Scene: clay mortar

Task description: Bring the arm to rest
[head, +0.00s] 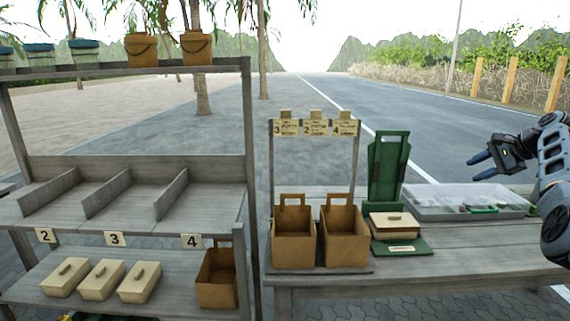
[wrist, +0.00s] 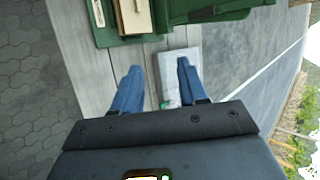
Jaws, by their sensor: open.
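My gripper (head: 480,167) is at the right of the head view, raised above the right end of the table and the clear tray. Its two blue fingers are apart with nothing between them. In the wrist view the open fingers (wrist: 160,88) point down toward the table, with the tray beyond them and the green stand (wrist: 215,8) past their tips. My arm comes in from the right edge of the head view and is bent. Nothing is held.
The table (head: 430,270) holds two brown baskets (head: 294,252), a green stand (head: 387,175) with a cream lidded box (head: 394,227), and a clear tray (head: 425,203). A shelf rack (head: 120,163) on the left carries cream boxes (head: 103,278) and another basket (head: 216,285).

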